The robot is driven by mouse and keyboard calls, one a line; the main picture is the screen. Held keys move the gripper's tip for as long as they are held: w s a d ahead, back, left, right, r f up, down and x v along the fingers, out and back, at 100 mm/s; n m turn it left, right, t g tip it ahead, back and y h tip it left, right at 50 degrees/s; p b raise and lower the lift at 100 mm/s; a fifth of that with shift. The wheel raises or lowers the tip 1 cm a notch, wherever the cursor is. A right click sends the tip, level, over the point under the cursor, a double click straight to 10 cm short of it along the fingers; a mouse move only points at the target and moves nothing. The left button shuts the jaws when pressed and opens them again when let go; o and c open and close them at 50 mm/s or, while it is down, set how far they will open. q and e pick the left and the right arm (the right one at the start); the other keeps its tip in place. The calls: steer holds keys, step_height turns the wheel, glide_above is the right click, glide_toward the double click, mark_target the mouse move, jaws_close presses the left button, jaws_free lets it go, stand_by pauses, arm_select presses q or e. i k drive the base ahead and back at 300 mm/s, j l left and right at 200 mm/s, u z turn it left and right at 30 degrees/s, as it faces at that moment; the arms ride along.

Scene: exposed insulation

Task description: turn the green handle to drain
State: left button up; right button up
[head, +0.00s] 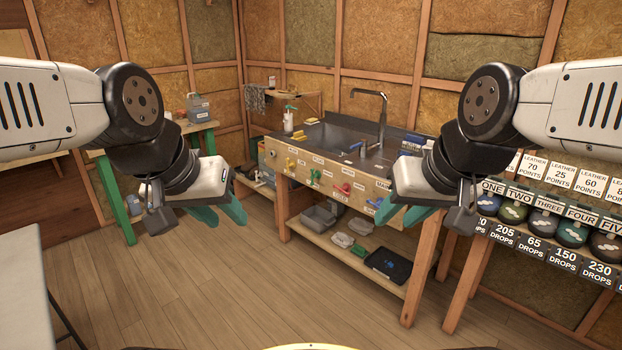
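The green handle (314,177) is on the wooden front panel of the sink bench (330,170), between a yellow handle (291,164) and a red handle (342,189). A blue handle (375,203) is farther right. Small labels sit by the handles, too small to read surely. My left gripper (222,211) is in the air left of the panel, its teal fingers apart and empty. My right gripper (402,214) is in front of the panel's right end in the picture, its teal fingers apart and empty. Neither appears to touch a handle.
The metal sink (335,137) has a tall faucet (382,108), with a soap bottle (289,119) at its left. A lower shelf (330,240) holds trays. Labelled jars (545,222) stand at right, a green-legged table (110,190) at left. The wooden floor (220,290) ahead is clear.

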mark_target(317, 174)
steer(key=u, duration=0.5)
steer(key=i+l+u, duration=0.7)
steer(key=i+l, duration=0.2)
steer(key=l, duration=0.15)
steer(key=i+l+u, duration=0.1)
steer(key=i+l, duration=0.35)
steer(key=l, duration=0.3)
steer(key=i+l, duration=0.2)
steer(key=l, duration=0.2)
steer(key=j+u, duration=0.05)
